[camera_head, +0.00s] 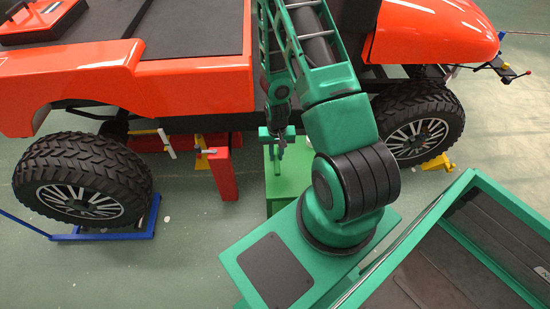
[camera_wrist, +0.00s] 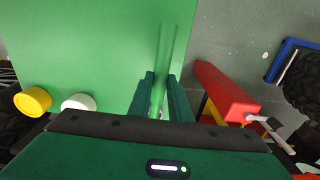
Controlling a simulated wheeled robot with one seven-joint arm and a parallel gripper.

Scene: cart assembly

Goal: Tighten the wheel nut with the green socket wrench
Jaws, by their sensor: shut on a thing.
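In the wrist view my gripper (camera_wrist: 162,85) is shut on the green bar of the socket wrench (camera_wrist: 165,50), which stands out between the two fingers over a green surface. I cannot tell if the wrench touches that surface. In the head view my gripper (camera_head: 279,138) is beside the orange vehicle, above the green stand (camera_head: 287,180). The right wheel (camera_head: 418,125) is on the vehicle, well to the right of my gripper. The left wheel (camera_head: 85,180) stands at the blue frame (camera_head: 135,230). The wheel nut is too small to make out.
A red post (camera_head: 223,173) stands just left of the green stand. Yellow and white handles (camera_head: 166,144) are further left. A yellow piece (camera_head: 438,163) is by the right wheel. A green-rimmed bin (camera_head: 480,190) fills the lower right. The floor at lower left is clear.

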